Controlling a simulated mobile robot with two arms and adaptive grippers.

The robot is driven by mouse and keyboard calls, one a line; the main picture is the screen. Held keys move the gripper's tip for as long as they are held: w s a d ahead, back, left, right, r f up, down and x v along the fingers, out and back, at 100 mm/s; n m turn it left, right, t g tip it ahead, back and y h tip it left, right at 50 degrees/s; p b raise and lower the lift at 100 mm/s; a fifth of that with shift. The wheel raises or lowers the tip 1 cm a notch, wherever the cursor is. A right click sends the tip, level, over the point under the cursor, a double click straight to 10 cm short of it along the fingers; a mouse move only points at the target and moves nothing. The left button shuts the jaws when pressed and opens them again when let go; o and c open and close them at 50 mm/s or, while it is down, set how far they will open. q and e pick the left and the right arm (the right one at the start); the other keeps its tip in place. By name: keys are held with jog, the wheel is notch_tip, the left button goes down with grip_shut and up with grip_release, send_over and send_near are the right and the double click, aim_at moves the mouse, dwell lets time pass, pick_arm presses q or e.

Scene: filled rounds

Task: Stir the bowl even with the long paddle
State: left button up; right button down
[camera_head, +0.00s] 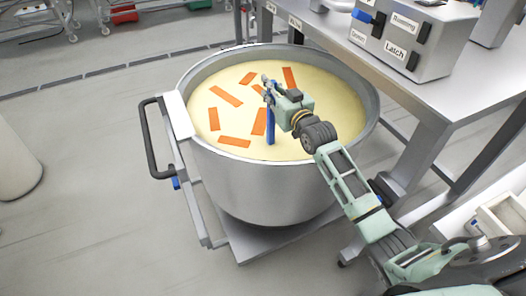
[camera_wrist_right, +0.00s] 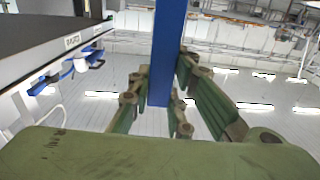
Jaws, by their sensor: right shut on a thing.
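A large steel bowl (camera_head: 262,178) in the head view holds a pale yellow mix (camera_head: 288,143) with several orange strips (camera_head: 225,97) lying apart across its surface. My right gripper (camera_head: 270,92) is over the middle of the bowl, shut on the blue shaft of the paddle (camera_head: 270,126). The shaft stands close to upright and goes down into the mix, so its lower end is hidden. In the right wrist view the blue paddle shaft (camera_wrist_right: 168,50) runs between the fingers of the gripper (camera_wrist_right: 160,92). My left gripper is in neither view.
The bowl sits on a wheeled cart with a dark handle (camera_head: 152,140) at its left. A steel table (camera_head: 455,100) at the right carries a control box (camera_head: 410,45) with labels such as "Running" and "Latch". An open white bin (camera_head: 490,215) is at the lower right.

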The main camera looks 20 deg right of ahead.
jog(key=w+d+b, duration=0.7)
jog(key=b, duration=0.2)
pick_arm(q)
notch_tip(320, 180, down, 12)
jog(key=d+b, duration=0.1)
jog(key=b, duration=0.3)
pick_arm(e)
jog(key=w+a, duration=0.7)
jog(key=w, duration=0.2)
pick_arm(q)
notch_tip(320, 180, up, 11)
jog(key=p, duration=1.1)
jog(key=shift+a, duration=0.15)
pick_arm(e)
jog(key=s, duration=0.9)
jog(key=shift+s, duration=0.15)
